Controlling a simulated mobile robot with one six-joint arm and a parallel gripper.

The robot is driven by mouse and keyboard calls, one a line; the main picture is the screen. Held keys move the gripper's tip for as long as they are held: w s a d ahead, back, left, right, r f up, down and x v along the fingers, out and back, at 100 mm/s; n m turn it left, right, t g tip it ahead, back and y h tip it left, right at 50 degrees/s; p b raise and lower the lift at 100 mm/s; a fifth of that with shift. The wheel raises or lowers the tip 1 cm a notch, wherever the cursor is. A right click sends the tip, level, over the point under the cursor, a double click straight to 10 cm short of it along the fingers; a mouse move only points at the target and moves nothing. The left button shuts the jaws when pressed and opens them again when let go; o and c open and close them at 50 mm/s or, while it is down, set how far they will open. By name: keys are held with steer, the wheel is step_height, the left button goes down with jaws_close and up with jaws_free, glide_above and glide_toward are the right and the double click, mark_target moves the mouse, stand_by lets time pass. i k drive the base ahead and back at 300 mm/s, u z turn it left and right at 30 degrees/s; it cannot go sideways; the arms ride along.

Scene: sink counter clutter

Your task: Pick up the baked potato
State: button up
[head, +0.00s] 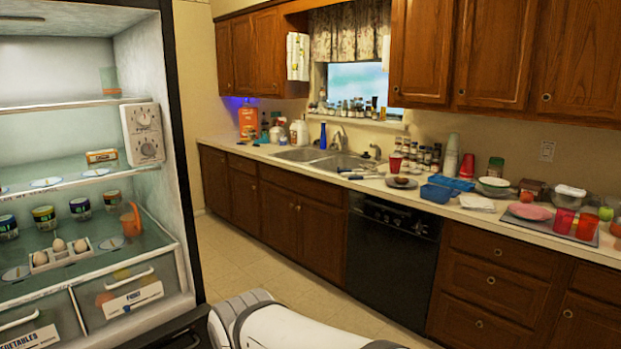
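A small brown lump (402,180) lies on a round plate (392,185) on the counter, right of the sink. It may be the baked potato, but it is too small to be sure. A white part of my own arm shows at the bottom middle, on the near side of the room, well away from the counter. My gripper is out of view.
An open fridge (175,150) stands close on the left, with eggs and jars inside. The counter (455,210) holds blue containers (436,192), a red cup (467,166), spice jars and a pink plate (530,212). The floor (270,265) before the dishwasher (390,260) is clear.

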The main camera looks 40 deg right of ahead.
mark_target(400, 180)
steer(key=z, duration=1)
steer(key=i, duration=4.5)
steer(key=z, duration=1.75)
